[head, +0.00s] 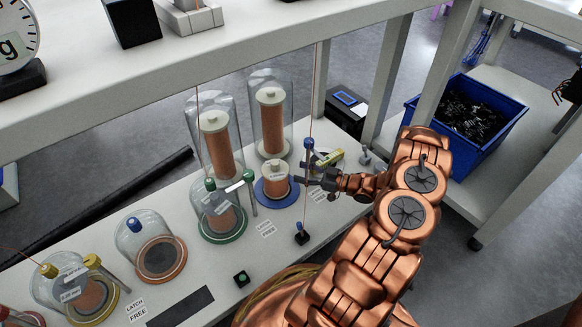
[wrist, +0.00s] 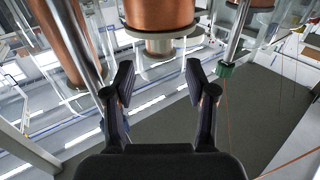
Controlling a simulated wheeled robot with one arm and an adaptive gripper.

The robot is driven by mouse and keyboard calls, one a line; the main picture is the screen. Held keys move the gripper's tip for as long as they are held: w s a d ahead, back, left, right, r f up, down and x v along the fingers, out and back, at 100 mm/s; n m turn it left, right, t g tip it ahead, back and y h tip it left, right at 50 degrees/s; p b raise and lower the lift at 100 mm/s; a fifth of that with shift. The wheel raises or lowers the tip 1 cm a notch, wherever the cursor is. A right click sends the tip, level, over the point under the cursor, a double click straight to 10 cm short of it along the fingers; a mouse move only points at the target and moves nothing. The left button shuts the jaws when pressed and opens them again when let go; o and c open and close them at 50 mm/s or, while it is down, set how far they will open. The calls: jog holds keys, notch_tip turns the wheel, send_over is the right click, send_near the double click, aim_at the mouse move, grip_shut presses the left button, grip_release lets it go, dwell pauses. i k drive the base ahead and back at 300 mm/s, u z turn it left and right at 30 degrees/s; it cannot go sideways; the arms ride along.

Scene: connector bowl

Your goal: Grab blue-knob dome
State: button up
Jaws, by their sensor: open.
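A clear dome with a blue knob (head: 134,224) stands upright on an orange-rimmed base with a dark centre, left of middle in the head view. My gripper (head: 308,180) is well to its right, beside a copper spool (head: 275,181) on a blue base (head: 262,193). A post with a blue knob (head: 309,143) stands just behind my fingers. In the wrist view my gripper (wrist: 158,82) is open with nothing between the fingertips; a copper spool (wrist: 160,12) is beyond them. I cannot make out the blue-knob dome in the wrist view.
A green-knob dome (head: 221,212) with a green-knobbed latch stands between my gripper and the blue-knob dome. A yellow-knob dome (head: 75,290) is at far left. Two tall glass domes over copper spools (head: 270,115) stand behind. A shelf edge (head: 230,65) overhangs the table; thin wires hang down.

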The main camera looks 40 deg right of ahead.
aim_at(144, 238)
jog(key=k, duration=1)
